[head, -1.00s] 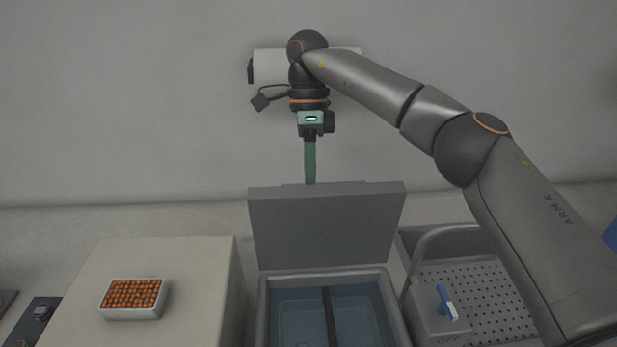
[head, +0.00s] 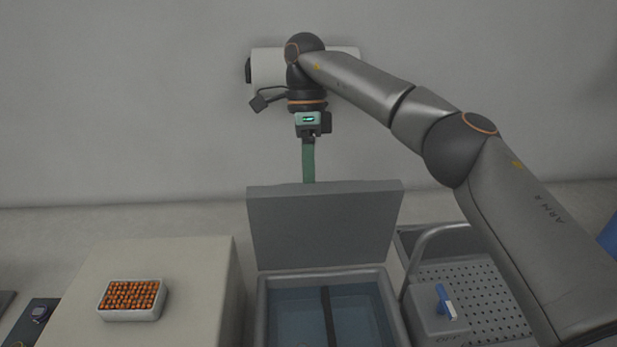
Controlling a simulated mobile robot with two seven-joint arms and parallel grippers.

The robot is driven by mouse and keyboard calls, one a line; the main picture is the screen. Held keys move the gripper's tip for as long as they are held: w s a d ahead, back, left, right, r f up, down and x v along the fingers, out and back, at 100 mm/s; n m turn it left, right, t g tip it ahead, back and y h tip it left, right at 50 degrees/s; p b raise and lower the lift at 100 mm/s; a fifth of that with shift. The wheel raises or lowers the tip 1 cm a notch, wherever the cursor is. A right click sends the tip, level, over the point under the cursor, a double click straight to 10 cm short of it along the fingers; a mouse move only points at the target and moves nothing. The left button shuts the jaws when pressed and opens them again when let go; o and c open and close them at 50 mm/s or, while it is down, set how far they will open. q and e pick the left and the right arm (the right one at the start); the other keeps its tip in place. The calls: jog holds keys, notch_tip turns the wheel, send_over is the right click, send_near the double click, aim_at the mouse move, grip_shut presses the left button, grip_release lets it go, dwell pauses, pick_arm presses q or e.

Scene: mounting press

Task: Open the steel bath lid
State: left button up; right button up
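The steel bath lid (head: 325,227) is a grey panel standing upright, tilted slightly back, at the rear edge of the steel bath (head: 263,306). The bath is uncovered and shows bluish liquid with a dark bar across it. My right gripper (head: 308,178) points down just above and behind the lid's top edge. Its green finger reaches down to the lid's edge, and the tip is hidden behind the lid. I cannot tell whether it touches the lid or how far apart its fingers are. My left gripper is not in view.
A pale block (head: 200,270) on the left carries a white tray (head: 131,314) of orange pieces. On the right stand a perforated grey tray (head: 480,292) and a grey box with a blue-and-white lever (head: 444,300). A white roll (head: 268,67) is on the back wall.

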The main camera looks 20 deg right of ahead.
jog(key=shift+r, duration=0.15)
jog(key=shift+r, duration=0.5)
notch_tip(320, 180, up, 2)
jog(key=shift+r, duration=0.1)
jog(key=s+r, duration=0.2)
jog(key=s+a+r, duration=0.1)
jog(key=s+r, duration=0.1)
jog(key=r, duration=0.1)
jog(key=shift+a, duration=0.15)
jog(key=s+a+r+b, duration=0.1)
jog(key=s+a+r, duration=0.2)
jog(key=s, duration=0.6)
jog(key=shift+s+a+r+b, duration=0.15)
jog(key=shift+r+b, duration=0.2)
jog(key=shift+r, duration=0.5)
